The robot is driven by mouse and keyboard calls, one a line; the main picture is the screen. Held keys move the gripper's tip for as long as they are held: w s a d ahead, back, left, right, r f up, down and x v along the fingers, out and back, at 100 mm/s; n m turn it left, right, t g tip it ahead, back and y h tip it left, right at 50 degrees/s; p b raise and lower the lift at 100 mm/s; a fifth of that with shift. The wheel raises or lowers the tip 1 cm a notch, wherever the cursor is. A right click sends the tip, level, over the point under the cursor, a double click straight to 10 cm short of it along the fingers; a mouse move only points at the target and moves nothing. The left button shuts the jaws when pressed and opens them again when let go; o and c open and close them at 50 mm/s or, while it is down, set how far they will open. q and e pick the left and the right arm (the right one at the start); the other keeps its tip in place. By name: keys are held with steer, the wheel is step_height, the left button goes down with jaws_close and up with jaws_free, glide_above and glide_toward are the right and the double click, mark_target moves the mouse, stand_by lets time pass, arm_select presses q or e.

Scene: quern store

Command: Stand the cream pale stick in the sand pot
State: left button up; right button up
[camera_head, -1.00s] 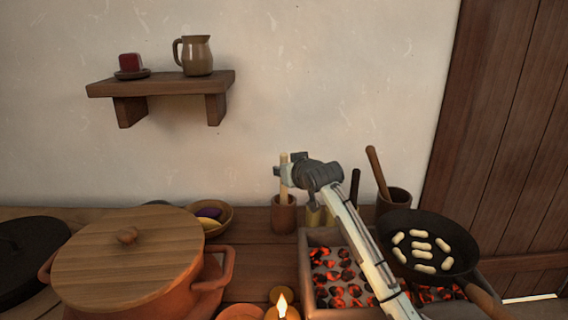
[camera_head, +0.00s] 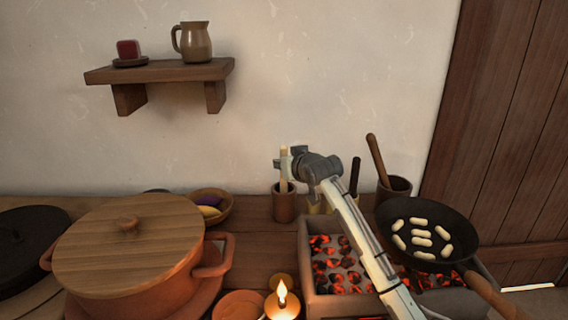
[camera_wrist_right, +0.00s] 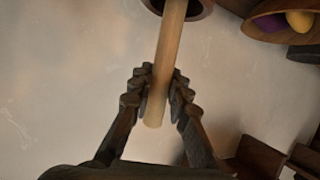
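The cream stick (camera_head: 284,160) stands upright with its lower end inside a reddish-brown pot (camera_head: 284,207) against the back wall. Its end in the pot is hidden by the pot's wall, and I cannot see any sand. My right gripper (camera_head: 284,164) is around the stick's upper part, above the pot's rim. In the right wrist view the fingers (camera_wrist_right: 161,86) are closed against both sides of the stick (camera_wrist_right: 168,50). The stick runs into the pot's mouth (camera_wrist_right: 182,6) at the top of that view. My left gripper is out of view.
A brazier of glowing coals (camera_head: 309,270) with a pan (camera_head: 387,214) is under and right of my arm. A dark pot (camera_head: 399,187) holds a brown stick. A lidded casserole (camera_head: 150,290), a bowl (camera_head: 224,212) and a lit candle (camera_head: 282,295) stand left and in front.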

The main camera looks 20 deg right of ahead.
steer(key=o, duration=0.5)
steer(key=shift+s, duration=0.15)
steer(key=v, duration=1.1)
steer(key=shift+s+r, duration=0.25)
steer(key=shift+s, duration=0.1)
